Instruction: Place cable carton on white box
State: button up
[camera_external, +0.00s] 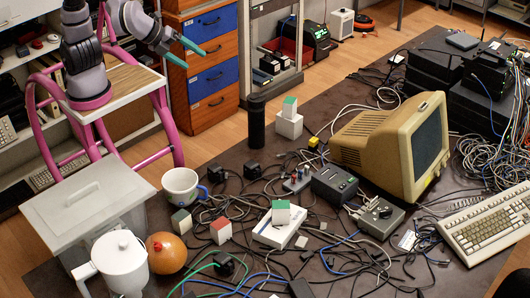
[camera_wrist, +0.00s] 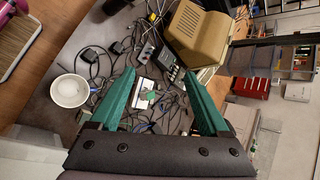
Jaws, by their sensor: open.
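Several small white cartons with coloured tops are in the external view; I cannot tell which is the cable carton. One green-topped carton (camera_external: 290,102) sits on a white box (camera_external: 289,125) beside the black cylinder. Another green-topped carton (camera_external: 281,211) stands on a flat white box (camera_external: 270,236) among the cables. A red-topped carton (camera_external: 221,231) and a dark green-topped carton (camera_external: 181,222) stand on the table near the mug. My gripper (camera_external: 198,60) is open and empty, high at the upper left, away from them all. The flat white box also shows between the fingers in the wrist view (camera_wrist: 143,86).
A mug (camera_external: 181,186), orange round object (camera_external: 167,253), white pitcher (camera_external: 120,262) and lidded bin (camera_external: 85,200) crowd the left. A black cylinder (camera_external: 256,120) stands upright. A beige monitor (camera_external: 375,140) and keyboard (camera_external: 490,227) are right. Loose cables cover much of the table.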

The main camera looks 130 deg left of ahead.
jog(key=s+d+r+n+t+h, duration=0.1)
jog(key=s+d+r+n+h, duration=0.1)
jog(key=s, duration=0.4)
jog(key=s+d+r+n+t+h, duration=0.1)
jog(key=s+d+r+n+h, duration=0.1)
jog(key=s+d, duration=0.3)
jog(key=s+d+r+n+t+h, duration=0.1)
jog(key=s+d+r+n+h, duration=0.1)
jog(key=s, duration=0.7)
jog(key=shift+d, duration=0.7)
